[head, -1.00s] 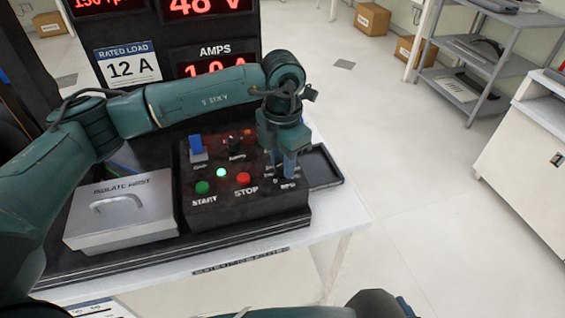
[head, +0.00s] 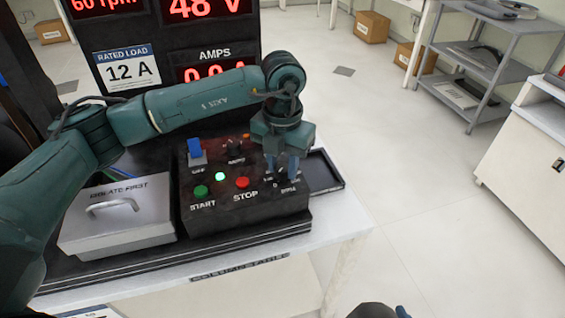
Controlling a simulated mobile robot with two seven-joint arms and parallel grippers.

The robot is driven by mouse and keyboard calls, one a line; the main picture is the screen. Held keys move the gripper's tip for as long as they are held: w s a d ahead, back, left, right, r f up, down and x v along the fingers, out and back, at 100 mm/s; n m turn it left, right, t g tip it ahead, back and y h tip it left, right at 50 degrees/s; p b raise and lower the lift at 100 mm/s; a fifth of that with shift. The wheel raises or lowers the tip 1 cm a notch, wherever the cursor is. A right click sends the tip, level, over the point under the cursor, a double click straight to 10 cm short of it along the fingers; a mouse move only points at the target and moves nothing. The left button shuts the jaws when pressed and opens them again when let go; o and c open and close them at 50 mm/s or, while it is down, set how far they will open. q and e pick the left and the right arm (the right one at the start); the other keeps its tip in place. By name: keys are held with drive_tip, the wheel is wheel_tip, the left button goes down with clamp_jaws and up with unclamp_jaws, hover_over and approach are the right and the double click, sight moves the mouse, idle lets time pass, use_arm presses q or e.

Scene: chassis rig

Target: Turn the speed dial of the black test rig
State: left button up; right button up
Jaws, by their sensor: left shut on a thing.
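The black test rig's control box (head: 245,212) sits on the bench in the head view. The speed dial is at its right side, mostly hidden behind my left gripper (head: 282,176). The gripper points down with its blue fingers shut around the dial, and white scale marks show beside them. The tall display (head: 210,45) behind reads 60 rpm and 48 V; the amps digits are partly hidden by my arm. A dark part with a bit of blue, likely of my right gripper (head: 402,311), shows at the bottom edge; its fingers cannot be made out.
A grey lidded box (head: 117,222) stands left, an empty dark tray (head: 322,172) right.

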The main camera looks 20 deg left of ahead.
sight(283, 167)
use_arm(q)
drive_tip(key=o, duration=1)
wheel_tip(283, 167, up, 13)
drive_tip(key=shift+r, duration=0.15)
